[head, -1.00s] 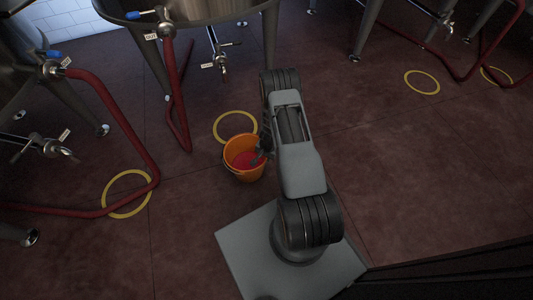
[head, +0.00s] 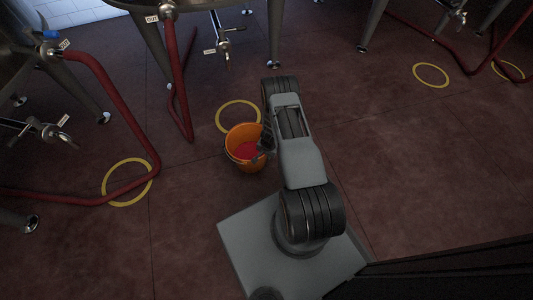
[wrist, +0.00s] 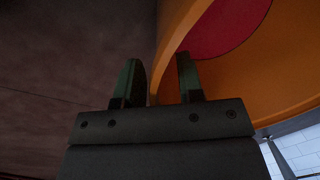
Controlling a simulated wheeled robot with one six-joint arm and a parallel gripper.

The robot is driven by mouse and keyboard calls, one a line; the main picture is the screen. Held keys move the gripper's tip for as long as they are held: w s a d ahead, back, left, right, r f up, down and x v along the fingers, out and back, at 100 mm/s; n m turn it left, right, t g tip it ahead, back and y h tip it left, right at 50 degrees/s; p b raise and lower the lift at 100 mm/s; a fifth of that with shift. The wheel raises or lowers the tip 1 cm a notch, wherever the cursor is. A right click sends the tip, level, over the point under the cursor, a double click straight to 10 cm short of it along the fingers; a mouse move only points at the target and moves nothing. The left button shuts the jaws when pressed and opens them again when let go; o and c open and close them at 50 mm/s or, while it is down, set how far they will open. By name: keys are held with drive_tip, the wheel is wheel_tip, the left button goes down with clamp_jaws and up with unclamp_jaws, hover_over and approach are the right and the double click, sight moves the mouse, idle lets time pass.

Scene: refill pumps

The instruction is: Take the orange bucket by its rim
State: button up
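The orange bucket (head: 242,132) stands upright on the floor, with red contents (head: 246,151) inside. My gripper (head: 265,147) is at the bucket's right rim in the head view, partly hidden by my arm. In the wrist view my gripper (wrist: 159,82) is open, its two dark green fingers apart. The bucket's rim and wall (wrist: 170,45) lie between them, with the left finger outside and the right finger over the inner side. A gap shows beside the left finger; contact on the right is unclear.
A yellow floor ring (head: 238,103) lies just behind the bucket. Another ring (head: 127,202) and a red hose (head: 118,112) lie to the left. Steel tanks on legs (head: 152,45) stand behind.

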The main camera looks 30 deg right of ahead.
drive_tip(key=shift+c, duration=0.2)
clamp_jaws()
idle(1.1)
drive_tip(key=shift+o, duration=0.2)
unclamp_jaws()
